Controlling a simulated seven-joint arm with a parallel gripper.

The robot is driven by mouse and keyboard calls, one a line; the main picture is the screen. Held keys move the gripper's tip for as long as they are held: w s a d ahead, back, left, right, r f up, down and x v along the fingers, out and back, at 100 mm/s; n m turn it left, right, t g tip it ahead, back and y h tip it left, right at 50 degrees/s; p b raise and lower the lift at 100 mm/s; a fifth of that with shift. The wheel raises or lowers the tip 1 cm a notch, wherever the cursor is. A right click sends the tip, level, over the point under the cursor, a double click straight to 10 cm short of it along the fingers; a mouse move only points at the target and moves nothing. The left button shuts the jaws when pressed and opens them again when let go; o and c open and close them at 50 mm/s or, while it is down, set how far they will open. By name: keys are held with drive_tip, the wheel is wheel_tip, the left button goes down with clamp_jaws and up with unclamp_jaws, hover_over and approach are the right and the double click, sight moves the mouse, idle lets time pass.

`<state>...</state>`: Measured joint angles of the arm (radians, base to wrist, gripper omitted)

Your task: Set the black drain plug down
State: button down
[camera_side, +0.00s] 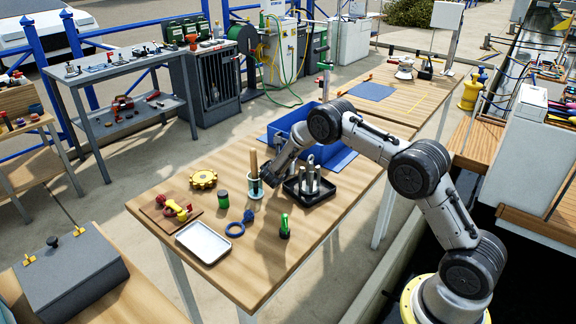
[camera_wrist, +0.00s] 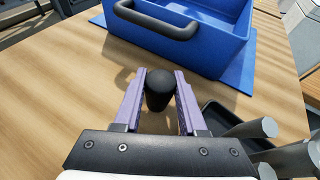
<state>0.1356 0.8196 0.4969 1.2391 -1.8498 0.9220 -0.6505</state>
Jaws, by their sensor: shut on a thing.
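The black drain plug (camera_wrist: 158,90) is a dark rounded piece, seen in the wrist view between the two purple fingers of my gripper (camera_wrist: 159,92). In the side view my gripper (camera_side: 270,176) points down low over the wooden table (camera_side: 262,268), between a clear cup and a black tray. The plug is not distinct in that view.
The blue crate (camera_wrist: 222,52) with a black handle stands just beyond the gripper. The black tray (camera_side: 302,198) with grey cylinders is close on the right. The clear cup (camera_side: 254,190), a green-lidded jar (camera_side: 224,200), a blue ring (camera_side: 235,230) and a white tray (camera_side: 203,243) are on the table.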

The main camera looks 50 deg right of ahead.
wheel_tip(320, 180, up, 20)
drive_tip(key=w+a+n+t+y, duration=0.2)
drive_tip(key=w+n+t+y, duration=0.45)
drive_tip(key=w, duration=0.65)
drive_tip(key=w+a+n+y, duration=0.2)
drive_tip(key=a+n+y, duration=0.4)
drive_tip(key=n+y, duration=0.5)
drive_tip(key=s+a+n+g+y, duration=0.1)
drive_tip(key=s+n+g+y, duration=0.3)
drive_tip(key=s+n+y, duration=0.15)
drive_tip(key=shift+t+h, duration=0.25)
drive_tip(key=shift+h, duration=0.05)
drive_tip(key=f, duration=1.6)
drive_tip(key=shift+s+a+f, duration=0.15)
drive_tip(key=shift+s+f, duration=0.1)
drive_tip(key=shift+f, duration=2.25)
